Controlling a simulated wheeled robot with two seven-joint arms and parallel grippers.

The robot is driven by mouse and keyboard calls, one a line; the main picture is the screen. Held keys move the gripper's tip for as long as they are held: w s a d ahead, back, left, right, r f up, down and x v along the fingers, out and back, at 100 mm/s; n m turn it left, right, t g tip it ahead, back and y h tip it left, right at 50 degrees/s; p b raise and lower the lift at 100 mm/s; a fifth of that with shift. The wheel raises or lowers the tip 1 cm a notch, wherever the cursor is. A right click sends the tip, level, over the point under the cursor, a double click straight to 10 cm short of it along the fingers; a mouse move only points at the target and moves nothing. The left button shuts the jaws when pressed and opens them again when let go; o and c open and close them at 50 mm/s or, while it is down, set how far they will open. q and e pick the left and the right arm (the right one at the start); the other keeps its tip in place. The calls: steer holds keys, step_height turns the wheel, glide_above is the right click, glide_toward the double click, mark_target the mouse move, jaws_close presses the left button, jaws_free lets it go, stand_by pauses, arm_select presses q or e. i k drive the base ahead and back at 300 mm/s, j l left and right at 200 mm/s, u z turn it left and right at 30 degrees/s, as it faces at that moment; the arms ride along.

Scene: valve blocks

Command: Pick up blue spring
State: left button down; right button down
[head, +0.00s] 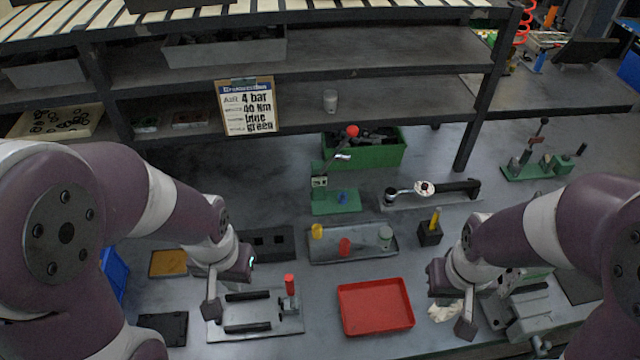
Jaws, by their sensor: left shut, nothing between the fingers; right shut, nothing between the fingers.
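A small blue piece (343,197), which looks like the blue spring, stands on the green base (325,208) of a lever press with a red knob (352,130). It is too small to make out coils. My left gripper (211,309) is shut and empty, pointing down at the left end of a grey plate with black rails (247,328). My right gripper (466,327) is shut and empty, right of the red tray (375,306). Both grippers are well apart from the blue piece, nearer the front of the table.
A grey tray (365,257) holds a yellow (316,231), a red (344,247) and a grey-green piece (385,236), in front of the press. A green bin (365,152) stands behind it. A torque wrench (450,188) lies to its right. A clipboard (247,106) leans on the shelf.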

mark_target(345, 199)
steer(key=l+z, duration=0.4)
steer(key=l, duration=0.6)
steer(key=i+l+z, duration=0.15)
steer(key=i+l, duration=0.2)
